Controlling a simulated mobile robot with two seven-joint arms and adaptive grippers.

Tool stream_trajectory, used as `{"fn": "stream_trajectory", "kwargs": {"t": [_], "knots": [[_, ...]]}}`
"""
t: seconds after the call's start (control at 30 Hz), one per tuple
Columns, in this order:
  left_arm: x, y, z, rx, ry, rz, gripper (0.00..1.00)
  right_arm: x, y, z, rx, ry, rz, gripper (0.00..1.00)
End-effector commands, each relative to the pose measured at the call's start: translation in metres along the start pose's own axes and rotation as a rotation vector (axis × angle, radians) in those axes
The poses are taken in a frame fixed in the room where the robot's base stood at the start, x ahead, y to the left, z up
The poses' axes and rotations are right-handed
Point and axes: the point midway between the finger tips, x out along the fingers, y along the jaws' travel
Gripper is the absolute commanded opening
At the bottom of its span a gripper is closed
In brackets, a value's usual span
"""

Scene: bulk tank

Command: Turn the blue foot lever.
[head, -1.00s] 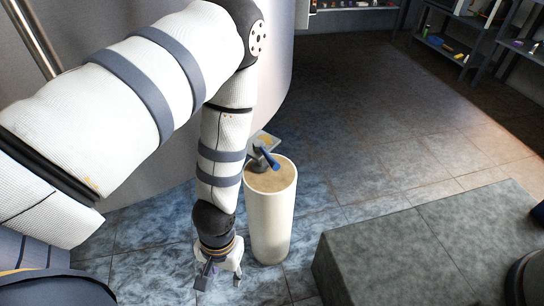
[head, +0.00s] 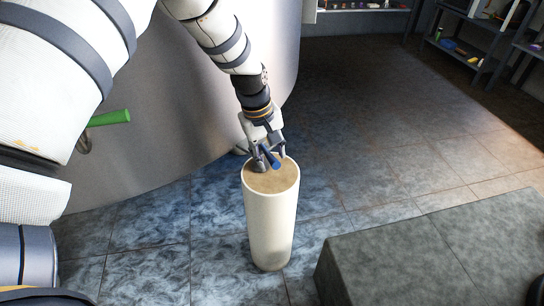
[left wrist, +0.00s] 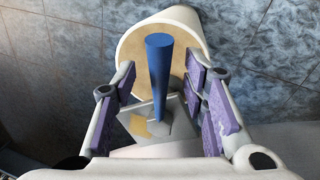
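The blue foot lever (head: 271,159) sits at the top of a cream cylindrical post (head: 270,225) in the head view. In the left wrist view the lever (left wrist: 159,75) is a blue tapered bar on a grey base plate (left wrist: 172,122), with the post (left wrist: 194,22) behind it. My left gripper (head: 268,156) is at the lever, partly hiding it. In the left wrist view its two purple-padded fingers (left wrist: 165,92) are open, one on each side of the lever, with gaps on both sides. My right gripper is not seen.
A large grey tank (head: 190,90) stands behind the post, with a green handle (head: 110,118) at left. A dark grey block (head: 420,250) stands at front right. Shelves (head: 465,40) line the back right. The tiled floor (head: 370,130) between is clear.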

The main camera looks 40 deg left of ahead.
Motion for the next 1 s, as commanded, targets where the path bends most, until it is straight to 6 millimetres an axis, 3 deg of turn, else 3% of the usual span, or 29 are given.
{"fn": "stream_trajectory", "kwargs": {"t": [0.3,0.5,1.0], "knots": [[0.0050,0.0009,-0.0004,0.001,0.002,0.003,0.40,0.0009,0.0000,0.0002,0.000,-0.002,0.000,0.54],[0.0050,0.0008,-0.0002,0.001,0.002,0.002,0.00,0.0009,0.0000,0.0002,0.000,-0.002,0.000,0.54],[0.0062,0.0099,0.0004,-0.090,0.021,0.001,0.00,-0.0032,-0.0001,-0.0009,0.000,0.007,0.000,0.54]]}}
